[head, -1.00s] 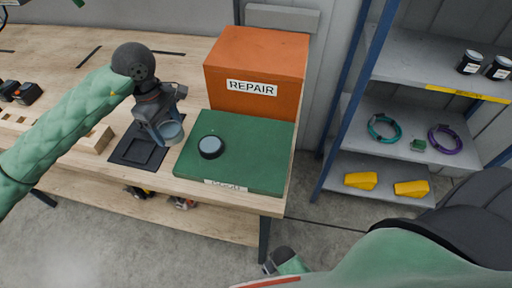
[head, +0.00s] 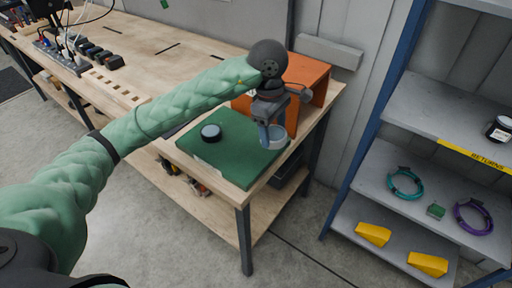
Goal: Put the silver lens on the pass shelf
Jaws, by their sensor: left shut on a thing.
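My left gripper (head: 270,132) points down and is shut on the silver lens (head: 277,142), a short cylinder with a pale grey-blue face. The lens is over the right part of a low green platform (head: 232,160) on the bench; I cannot tell whether it touches the surface. A black-rimmed lens (head: 211,132) with a pale face lies on the left part of the platform. The platform's front label is too small to read now. My right gripper is out of view.
An orange box (head: 311,88) stands behind the platform, partly hidden by my left gripper. The wooden bench (head: 150,45) runs to the far left. At right, a grey rack with a yellow RETURNS label (head: 474,155) holds cable coils, a jar and yellow blocks.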

